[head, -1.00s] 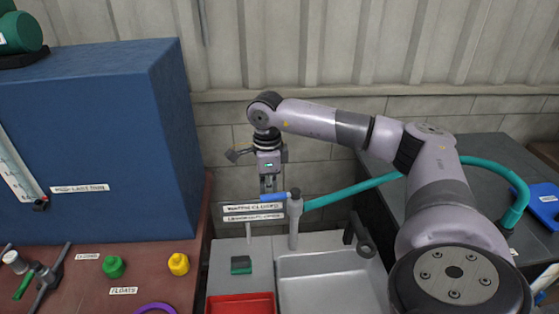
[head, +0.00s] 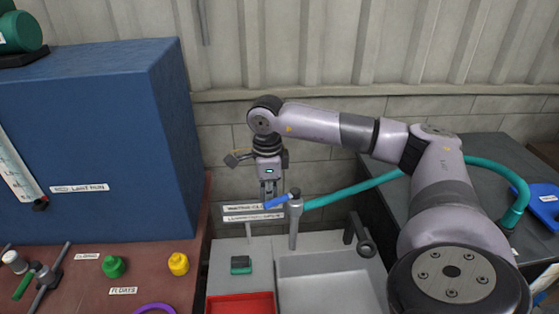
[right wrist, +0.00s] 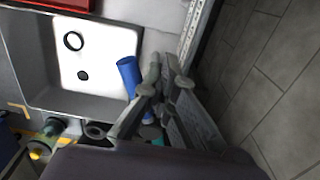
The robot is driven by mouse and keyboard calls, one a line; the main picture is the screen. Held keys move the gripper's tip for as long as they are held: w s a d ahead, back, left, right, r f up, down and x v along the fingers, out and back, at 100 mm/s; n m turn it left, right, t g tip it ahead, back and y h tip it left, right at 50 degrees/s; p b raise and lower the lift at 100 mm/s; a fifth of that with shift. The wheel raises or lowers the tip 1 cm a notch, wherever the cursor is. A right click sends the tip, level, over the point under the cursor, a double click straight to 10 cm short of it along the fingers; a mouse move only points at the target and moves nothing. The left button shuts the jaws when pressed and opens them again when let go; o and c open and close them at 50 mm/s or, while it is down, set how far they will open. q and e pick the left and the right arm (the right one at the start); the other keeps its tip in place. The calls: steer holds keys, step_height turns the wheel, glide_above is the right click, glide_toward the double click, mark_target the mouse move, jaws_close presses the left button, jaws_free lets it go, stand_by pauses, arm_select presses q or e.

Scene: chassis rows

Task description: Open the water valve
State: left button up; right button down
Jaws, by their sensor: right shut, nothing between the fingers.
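The water valve is a grey upright post (head: 294,225) with a blue lever (head: 278,201) at its top and a teal hose leading off to the right. The lever points left and a little toward me. My right gripper (head: 268,197) points down at the lever's free end, shut and empty. In the right wrist view the blue lever (right wrist: 127,76) lies just left of the shut fingers (right wrist: 166,72). They look very close to the lever; contact is not clear. White label plates (head: 250,213) stand behind the lever, partly covered. My left gripper is not in view.
A grey sink basin (head: 325,264) lies in front of the post, with a red tray (head: 240,304) and a green block (head: 241,265) to its left. A big blue box (head: 90,130) stands on the left bench. The teal hose (head: 355,189) runs to the right bench.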

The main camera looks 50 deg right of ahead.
mark_target(275, 205)
steer(key=shift+s+a, duration=0.3)
steer(key=shift+s, duration=0.2)
steer(key=shift+s+a, duration=0.25)
steer(key=shift+s, duration=0.55)
steer(key=shift+s+b, duration=0.3)
steer(key=shift+s, duration=0.05)
step_height(275, 205, up, 7)
steer(key=p, duration=0.4)
steer(key=shift+p, duration=0.3)
